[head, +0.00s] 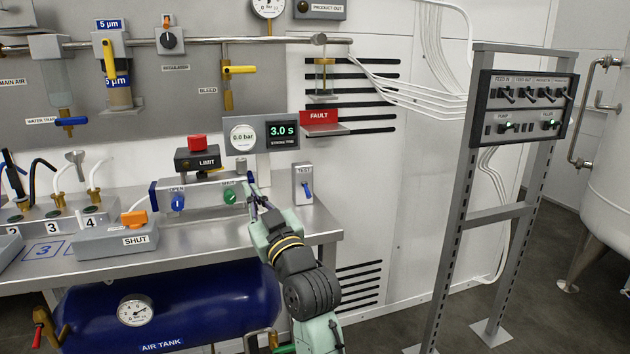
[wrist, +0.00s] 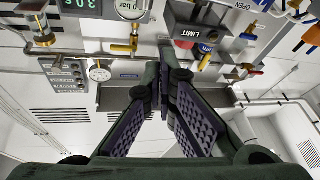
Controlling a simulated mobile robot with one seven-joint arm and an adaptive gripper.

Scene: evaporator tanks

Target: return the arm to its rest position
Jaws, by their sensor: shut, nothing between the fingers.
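My arm reaches up from the bottom of the head view over the right part of the steel bench (head: 215,225). My gripper (head: 256,197) is shut and empty, its fingertips close to the right end of the valve unit with the green SHUT knob (head: 230,197). I cannot tell whether they touch it. In the wrist view the two dark, ridged fingers of my gripper (wrist: 165,85) come together at their tips, with nothing between them. That view looks turned over, with the bench fittings along its top.
The TEST switch box (head: 303,185) stands just right of my gripper. Behind are the gauge and display panel (head: 262,136) and the red FAULT sign (head: 321,120). A blue air tank (head: 200,300) lies below the bench. A metal switch rack (head: 525,105) stands at right; floor between is open.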

